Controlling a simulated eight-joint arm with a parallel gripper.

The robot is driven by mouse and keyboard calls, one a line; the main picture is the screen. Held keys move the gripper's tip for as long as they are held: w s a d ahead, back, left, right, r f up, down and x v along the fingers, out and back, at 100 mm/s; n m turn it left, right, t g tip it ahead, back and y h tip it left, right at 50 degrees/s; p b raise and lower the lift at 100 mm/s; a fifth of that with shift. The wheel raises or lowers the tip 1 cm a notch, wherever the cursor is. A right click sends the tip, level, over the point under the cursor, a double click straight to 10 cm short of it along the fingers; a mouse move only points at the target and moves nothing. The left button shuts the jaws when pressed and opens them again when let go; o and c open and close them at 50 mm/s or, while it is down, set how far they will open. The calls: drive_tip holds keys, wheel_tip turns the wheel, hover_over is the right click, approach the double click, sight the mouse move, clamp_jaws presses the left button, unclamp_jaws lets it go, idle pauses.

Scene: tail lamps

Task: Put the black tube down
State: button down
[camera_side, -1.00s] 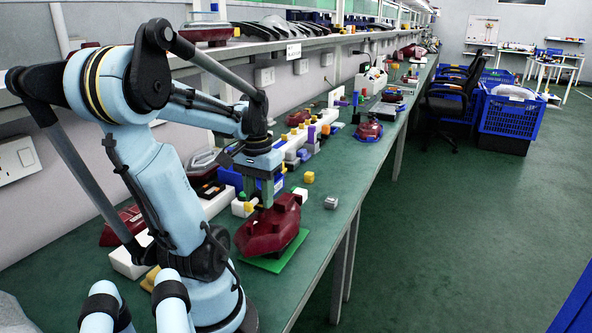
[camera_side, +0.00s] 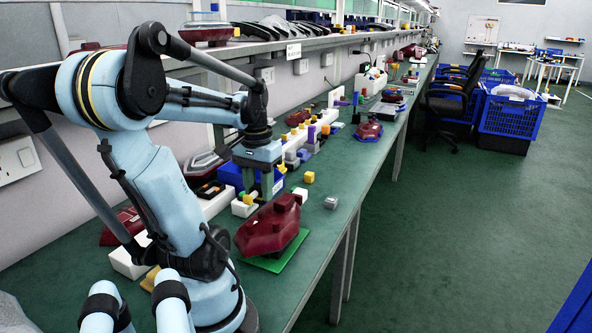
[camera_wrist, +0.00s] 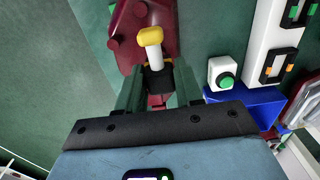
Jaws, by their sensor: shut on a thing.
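My gripper (camera_side: 258,190) hangs just behind the maroon tail lamp (camera_side: 268,228), over the row of small parts. In the wrist view, my gripper (camera_wrist: 158,92) has its green fingers closed on a black piece (camera_wrist: 157,76), which I take as the black tube. A white cylinder with a yellow end (camera_wrist: 151,42) shows right against it; I cannot tell whether they are joined. The maroon lamp (camera_wrist: 128,32) lies beyond the fingers.
The lamp rests on a bright green plate (camera_side: 270,264) near the bench's front edge. A white block with a green button (camera_wrist: 222,74) and a blue bin (camera_wrist: 245,108) are right of my fingers.

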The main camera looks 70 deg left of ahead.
drive_tip(key=w+d+r+m, duration=0.1)
drive_tip(key=w+d+m, duration=0.1)
drive_tip(key=w+d, duration=0.3)
drive_tip(key=w+d+r+m, duration=0.2)
drive_tip(key=w+d+m, duration=0.1)
drive_tip(key=w, duration=0.4)
drive_tip(key=w+d+r+m, duration=0.1)
drive_tip(key=w+d+m, duration=0.3)
drive_tip(key=d, duration=1)
drive_tip(key=w, duration=0.3)
drive_tip(key=shift+w+r, duration=0.2)
drive_tip(key=shift+r, duration=0.1)
drive_tip(key=w+a+f+t+y, duration=0.15)
drive_tip(key=w+a, duration=0.35)
drive_tip(key=a, duration=0.5)
drive_tip(key=w+a+f+t+y, duration=0.1)
drive_tip(key=w+a+f+y, duration=0.3)
drive_tip(key=a, duration=0.6)
drive_tip(key=w+a+t+y, duration=0.1)
drive_tip(key=w+a+y, duration=0.1)
drive_tip(key=w+a, duration=0.6)
drive_tip(key=s+a+f+y, duration=0.1)
drive_tip(key=a, duration=0.6)
drive_tip(key=s+a+f+t+y, duration=0.1)
drive_tip(key=a, duration=0.6)
drive_tip(key=shift+s+f, duration=0.3)
drive_tip(key=shift+s, duration=0.05)
drive_tip(key=shift+a+t+y, duration=0.1)
drive_tip(key=shift+t+y, duration=0.15)
